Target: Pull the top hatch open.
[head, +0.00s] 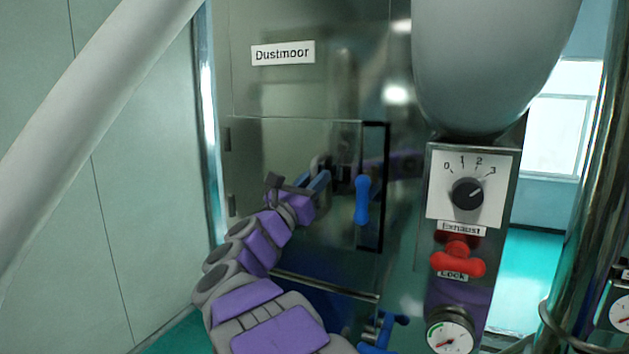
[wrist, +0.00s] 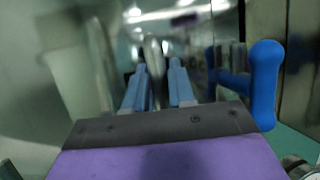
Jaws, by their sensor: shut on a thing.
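The top hatch (head: 285,145) is a shiny metal door below the "Dustmoor" label. Hinges show along its left side. A dark gap runs along its right edge, so it looks slightly ajar. A blue latch handle (head: 362,200) hangs upright at that edge; it also shows in the wrist view (wrist: 266,85), right of my fingers. My gripper (head: 321,180) is at the hatch front, left of the blue handle. In the wrist view its blue fingers (wrist: 160,85) are shut on a grey metal pull handle (wrist: 152,52). The exact contact is blurred.
Right of the hatch stands a control panel with a dial (head: 467,193), a red lock knob (head: 458,258) and a gauge (head: 450,335). Another blue handle (head: 385,325) sits lower down. A pale wall (head: 60,200) is on the left, with some free room before the door.

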